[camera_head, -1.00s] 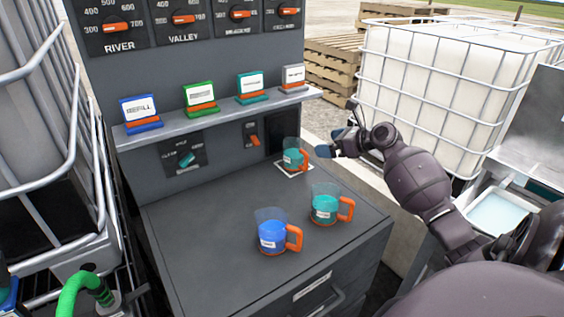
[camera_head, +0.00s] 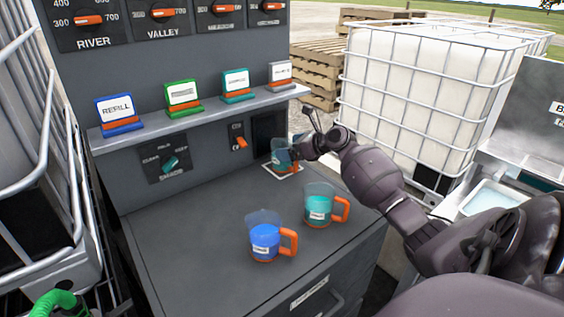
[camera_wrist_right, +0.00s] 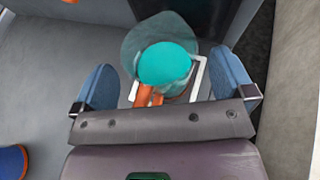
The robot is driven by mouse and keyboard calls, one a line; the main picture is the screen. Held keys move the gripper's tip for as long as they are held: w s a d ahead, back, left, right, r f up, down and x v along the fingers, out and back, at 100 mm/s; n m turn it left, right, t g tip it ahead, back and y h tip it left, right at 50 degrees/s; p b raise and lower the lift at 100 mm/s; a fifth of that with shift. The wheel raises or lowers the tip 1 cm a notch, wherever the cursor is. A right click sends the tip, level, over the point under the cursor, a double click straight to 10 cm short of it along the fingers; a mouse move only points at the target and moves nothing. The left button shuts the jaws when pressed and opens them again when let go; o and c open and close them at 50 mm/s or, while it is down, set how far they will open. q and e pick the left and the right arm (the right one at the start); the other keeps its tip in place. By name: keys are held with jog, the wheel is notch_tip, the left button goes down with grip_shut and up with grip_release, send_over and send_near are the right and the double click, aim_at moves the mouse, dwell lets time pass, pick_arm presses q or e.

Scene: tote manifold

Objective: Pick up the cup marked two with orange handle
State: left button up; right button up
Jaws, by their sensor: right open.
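Three clear cups with orange handles stand on the grey cabinet top (camera_head: 205,270). One with teal liquid (camera_head: 279,146) stands on a white-outlined square by the dark recess, partly hidden by my right gripper (camera_head: 294,154). In the right wrist view this cup (camera_wrist_right: 165,62) lies between the two blue fingertips (camera_wrist_right: 165,90), its handle towards the gripper. The gripper is open. A second teal cup (camera_head: 318,209) and a blue cup (camera_head: 265,240) stand nearer the front. Their labels are too small to read. My left gripper is not in view.
A ledge (camera_head: 200,112) with several small label stands runs above the cabinet top. Dials (camera_head: 90,20) are on the panel above. A caged white tank (camera_head: 415,95) stands at the right. The front left of the top is clear.

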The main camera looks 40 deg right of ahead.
jog(key=shift+w+f, duration=0.15)
jog(key=shift+w, duration=0.1)
jog(key=shift+a, duration=0.1)
jog(key=c, duration=1.2)
jog(key=shift+o, duration=0.2)
jog(key=shift+s+r, duration=0.2)
jog(key=shift+r, duration=0.3)
notch_tip(320, 180, up, 11)
jog(key=p, duration=0.4)
jog(key=s+a+p, duration=0.2)
jog(key=s+p, duration=0.1)
jog(key=s, duration=1.6)
jog(key=shift+s, duration=0.2)
